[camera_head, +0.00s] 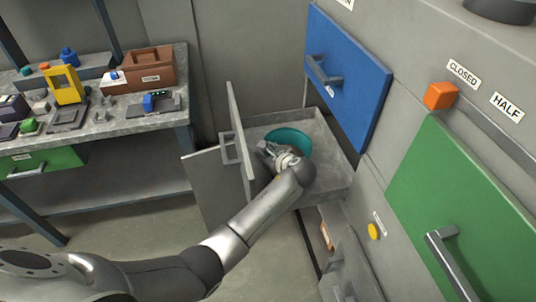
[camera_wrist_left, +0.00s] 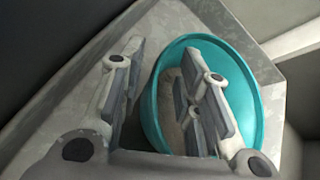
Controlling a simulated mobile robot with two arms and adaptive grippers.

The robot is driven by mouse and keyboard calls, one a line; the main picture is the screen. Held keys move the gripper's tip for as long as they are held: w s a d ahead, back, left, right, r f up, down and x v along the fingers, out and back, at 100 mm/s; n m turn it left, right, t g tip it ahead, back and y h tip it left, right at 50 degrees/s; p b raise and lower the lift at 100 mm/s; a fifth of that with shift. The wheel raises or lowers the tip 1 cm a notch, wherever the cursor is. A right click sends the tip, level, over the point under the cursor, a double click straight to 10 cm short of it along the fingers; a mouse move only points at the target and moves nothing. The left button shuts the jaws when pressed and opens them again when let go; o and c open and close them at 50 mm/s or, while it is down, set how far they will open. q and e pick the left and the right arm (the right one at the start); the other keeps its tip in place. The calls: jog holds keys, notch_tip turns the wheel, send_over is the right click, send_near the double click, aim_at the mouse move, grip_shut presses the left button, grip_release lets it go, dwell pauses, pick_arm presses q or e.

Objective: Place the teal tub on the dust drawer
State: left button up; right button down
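The teal tub (camera_head: 298,138) is at the pulled-out grey drawer (camera_head: 326,168), which I take for the dust drawer; no label on it is readable. My left gripper (camera_head: 270,152) reaches down at the tub and covers part of it. In the left wrist view, the tub (camera_wrist_left: 252,92) has a grey-brown inside. One finger of the left gripper (camera_wrist_left: 165,75) is outside the tub's wall and the other inside it, with a gap between the pads. I cannot tell whether the tub rests fully on the drawer floor. My right gripper is not in view.
The drawer's tall front panel and handle (camera_head: 229,148) stand left of my forearm. A blue door (camera_head: 350,72) and a green door (camera_head: 465,210) are on the right. A cluttered workbench (camera_head: 130,125) stands at the left. Floor shows between bench and drawer.

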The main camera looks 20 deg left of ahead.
pick_arm(q)
jog(key=v, duration=1.2)
jog(key=shift+p, duration=0.35)
